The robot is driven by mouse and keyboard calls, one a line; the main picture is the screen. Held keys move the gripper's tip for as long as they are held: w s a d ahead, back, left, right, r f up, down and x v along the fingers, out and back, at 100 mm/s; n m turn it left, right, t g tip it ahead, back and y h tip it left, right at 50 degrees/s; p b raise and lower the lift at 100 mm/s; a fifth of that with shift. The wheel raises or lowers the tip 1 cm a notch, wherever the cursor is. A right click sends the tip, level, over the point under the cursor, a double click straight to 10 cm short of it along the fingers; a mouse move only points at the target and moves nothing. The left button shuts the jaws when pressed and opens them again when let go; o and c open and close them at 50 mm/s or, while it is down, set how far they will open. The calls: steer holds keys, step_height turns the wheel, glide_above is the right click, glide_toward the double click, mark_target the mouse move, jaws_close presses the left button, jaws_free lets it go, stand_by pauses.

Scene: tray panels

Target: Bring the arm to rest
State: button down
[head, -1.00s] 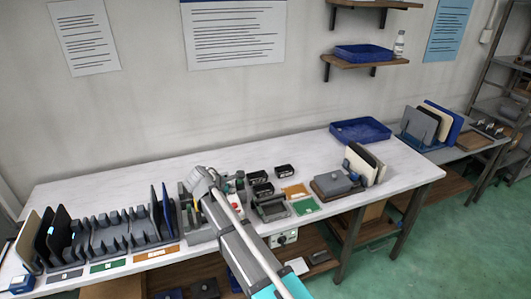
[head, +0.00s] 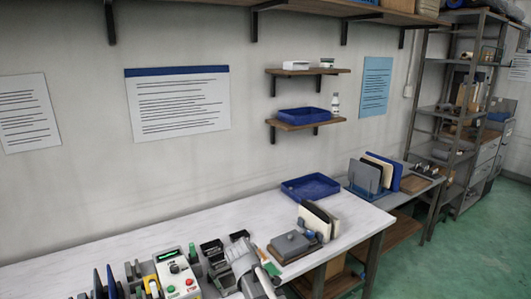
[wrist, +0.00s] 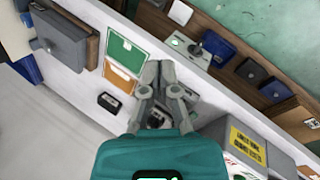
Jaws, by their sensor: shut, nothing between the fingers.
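My gripper (wrist: 162,72) shows in the wrist view as grey fingers in front of its teal body. It is shut and empty, above the front part of the white bench (wrist: 85,85). A green card (wrist: 126,52) and an orange card (wrist: 119,82) lie just left of the fingers. In the head view my arm is at the bottom middle, over the bench (head: 130,243). The gripper itself cannot be made out there.
A control box with buttons (head: 179,275) stands left of my arm. A grey box (head: 290,244) and upright panels (head: 316,219) stand to its right. A blue tray (head: 311,186) is behind. Bare bench lies along the wall side.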

steer(key=s+d+f+m+g+y, duration=0.1)
steer(key=s+d+m, duration=0.5)
steer(key=d, duration=0.3)
steer(key=s+d+m+g+y, duration=0.2)
steer(key=s+d+m, duration=0.3)
steer(key=s+d, duration=0.2)
steer(key=d, duration=0.2)
steer(key=shift+s+d+f+m+g+y, duration=0.15)
steer(key=shift+d+f+m+g+y, duration=0.15)
steer(key=shift+f+m, duration=0.1)
